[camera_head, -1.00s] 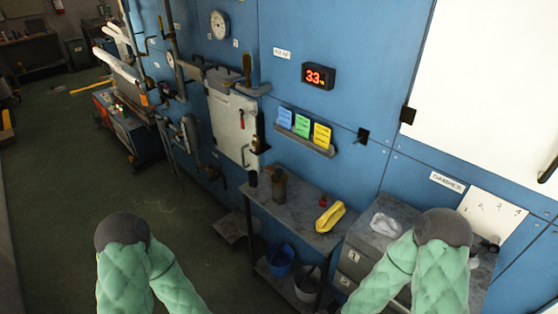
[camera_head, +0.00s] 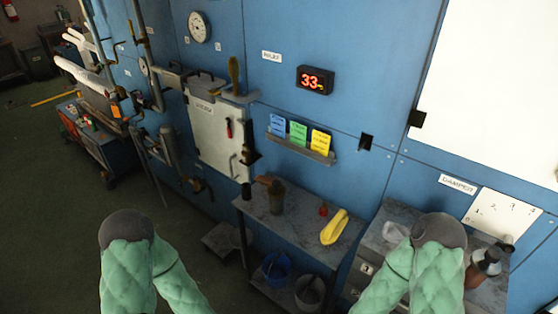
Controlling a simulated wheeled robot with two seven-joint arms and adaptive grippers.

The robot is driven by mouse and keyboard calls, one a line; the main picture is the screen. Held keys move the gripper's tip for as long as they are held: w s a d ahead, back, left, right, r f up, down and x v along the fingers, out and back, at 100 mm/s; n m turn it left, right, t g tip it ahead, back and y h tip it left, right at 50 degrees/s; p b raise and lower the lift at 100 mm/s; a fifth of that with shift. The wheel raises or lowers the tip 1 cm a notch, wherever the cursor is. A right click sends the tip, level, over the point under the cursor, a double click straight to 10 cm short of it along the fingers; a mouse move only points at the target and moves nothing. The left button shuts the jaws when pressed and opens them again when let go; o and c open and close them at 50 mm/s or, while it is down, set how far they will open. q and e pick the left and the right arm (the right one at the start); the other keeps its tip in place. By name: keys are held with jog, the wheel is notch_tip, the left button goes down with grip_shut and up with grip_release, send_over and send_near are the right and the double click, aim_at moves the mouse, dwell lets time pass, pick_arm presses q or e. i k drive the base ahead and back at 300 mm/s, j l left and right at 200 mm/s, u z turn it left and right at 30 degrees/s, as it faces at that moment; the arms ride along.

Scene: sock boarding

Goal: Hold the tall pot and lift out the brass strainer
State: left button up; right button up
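A tall, dark brownish pot (camera_head: 277,198) stands upright toward the left end of the grey metal bench (camera_head: 300,217). A brownish piece sticks out to the left at its top; I cannot tell whether it belongs to the pot or to the brass strainer. The strainer cannot be made out clearly. My two green padded arms show at the lower left and lower right, in front of the bench and well apart from the pot. Neither gripper shows.
A yellow cloth-like item (camera_head: 334,227) and a small red item (camera_head: 323,210) lie on the bench. A blue bucket (camera_head: 277,267) and a grey bucket (camera_head: 309,291) are below. A grey cabinet (camera_head: 397,214) stands right. Floor to the left is open.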

aim_at(277, 189)
jog(key=i+j+z, duration=0.2)
jog(key=j, duration=0.15)
jog(key=i+j+z, duration=0.2)
jog(key=j, duration=0.2)
jog(key=j+z, duration=0.15)
jog(key=j, duration=0.2)
jog(key=i, duration=0.05)
